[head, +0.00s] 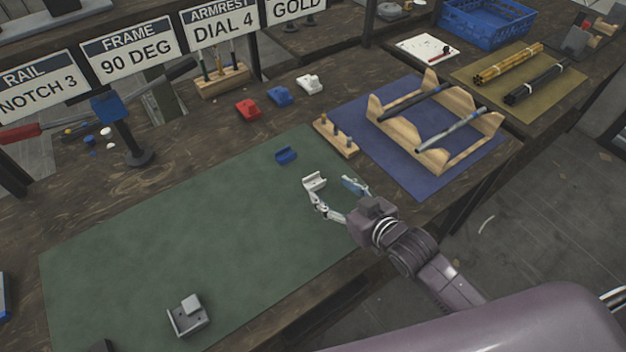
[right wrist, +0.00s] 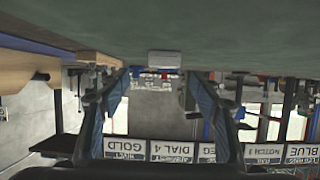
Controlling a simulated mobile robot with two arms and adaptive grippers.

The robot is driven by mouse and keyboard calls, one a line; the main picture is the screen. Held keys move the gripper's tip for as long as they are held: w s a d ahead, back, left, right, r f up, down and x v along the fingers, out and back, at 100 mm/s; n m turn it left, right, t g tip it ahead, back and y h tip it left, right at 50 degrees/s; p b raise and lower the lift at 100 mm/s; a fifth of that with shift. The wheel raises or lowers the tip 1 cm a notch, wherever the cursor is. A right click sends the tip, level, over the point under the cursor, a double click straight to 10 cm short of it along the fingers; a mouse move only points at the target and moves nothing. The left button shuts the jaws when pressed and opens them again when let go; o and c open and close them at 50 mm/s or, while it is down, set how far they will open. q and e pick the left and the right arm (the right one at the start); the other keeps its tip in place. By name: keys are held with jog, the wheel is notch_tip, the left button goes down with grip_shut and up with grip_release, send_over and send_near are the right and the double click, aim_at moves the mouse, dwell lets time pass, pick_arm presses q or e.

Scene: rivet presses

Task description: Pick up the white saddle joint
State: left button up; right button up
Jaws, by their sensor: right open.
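A small white saddle joint (head: 314,181) lies on the green mat (head: 150,240) near its right corner. My right gripper (head: 338,196) is open and empty, low over the mat, with its fingers pointing toward this joint. In the right wrist view, which is upside down, the white joint (right wrist: 165,58) shows ahead, between the lines of the two open fingers (right wrist: 155,95). No contact shows. A second white joint (head: 309,84) sits at the back of the bench beside a blue one (head: 280,96) and a red one (head: 248,109). My left gripper is not in view.
A blue joint (head: 286,155) lies just behind the white one on the mat. A wooden peg block (head: 336,138) and a wooden cradle with tubes (head: 435,156) stand to the right. A grey fixture (head: 188,317) sits at the mat's front. The mat's middle is clear.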

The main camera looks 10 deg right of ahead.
aim_at(318, 185)
jog(key=shift+w+a+f, duration=0.2)
jog(key=shift+w+a, duration=0.05)
jog(key=shift+w, duration=0.15)
jog(key=x, duration=0.3)
jog(key=shift+a+f+p, duration=0.25)
jog(key=shift+f+p, duration=0.1)
jog(key=shift+w+a+f, duration=0.1)
jog(key=shift+w, duration=0.2)
jog(key=shift+w+f, duration=0.1)
jog(key=c, duration=1)
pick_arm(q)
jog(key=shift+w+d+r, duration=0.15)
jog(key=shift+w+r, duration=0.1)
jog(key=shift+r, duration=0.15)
pick_arm(e)
jog(key=shift+c, duration=0.2)
